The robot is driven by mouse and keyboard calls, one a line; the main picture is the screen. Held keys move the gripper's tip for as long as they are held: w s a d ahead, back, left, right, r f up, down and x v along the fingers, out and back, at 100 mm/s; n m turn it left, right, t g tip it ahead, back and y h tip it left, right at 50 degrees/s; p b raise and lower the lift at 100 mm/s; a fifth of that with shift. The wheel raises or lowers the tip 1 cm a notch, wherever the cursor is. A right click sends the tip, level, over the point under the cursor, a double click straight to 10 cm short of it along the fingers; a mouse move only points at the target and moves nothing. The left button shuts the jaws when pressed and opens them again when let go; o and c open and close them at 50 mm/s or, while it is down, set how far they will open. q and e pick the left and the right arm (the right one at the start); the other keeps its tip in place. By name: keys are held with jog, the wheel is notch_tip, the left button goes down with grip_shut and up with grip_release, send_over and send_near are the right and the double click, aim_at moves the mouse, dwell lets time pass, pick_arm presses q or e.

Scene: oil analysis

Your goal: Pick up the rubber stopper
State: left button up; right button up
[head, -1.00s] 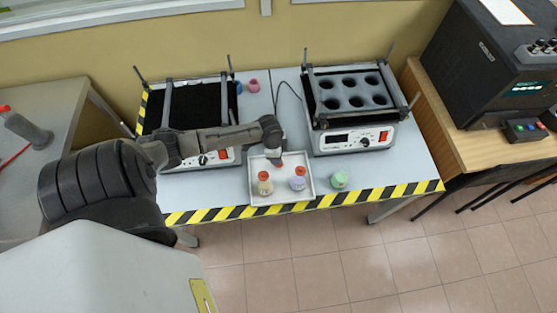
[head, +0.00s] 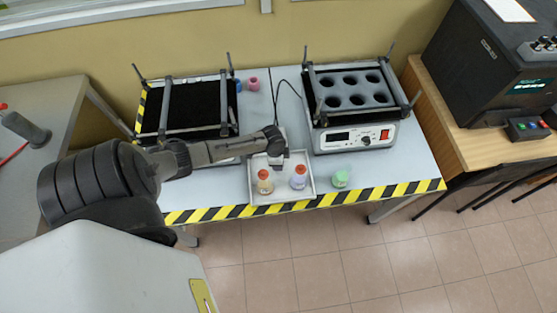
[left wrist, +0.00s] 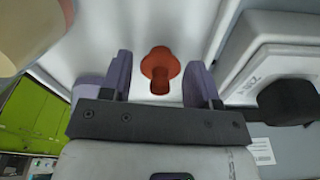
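The rubber stopper (left wrist: 160,70) is a red-orange piece with a wide head and a narrower stem. In the left wrist view it lies between my two dark purple fingers, with a gap on each side. In the head view my left gripper (head: 276,156) is over the back part of a white tray (head: 252,194) and hides the stopper. My left gripper is open and empty. My right gripper is in neither view.
Two small bottles with red tops, one yellowish (head: 264,184) and one purple-white (head: 298,180), stand toward the tray's front. A green item (head: 340,178) is right of the tray. Two shaker machines, left (head: 190,108) and right (head: 352,140), stand behind it.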

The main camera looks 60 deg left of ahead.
pick_arm(q)
jog(key=c, duration=0.7)
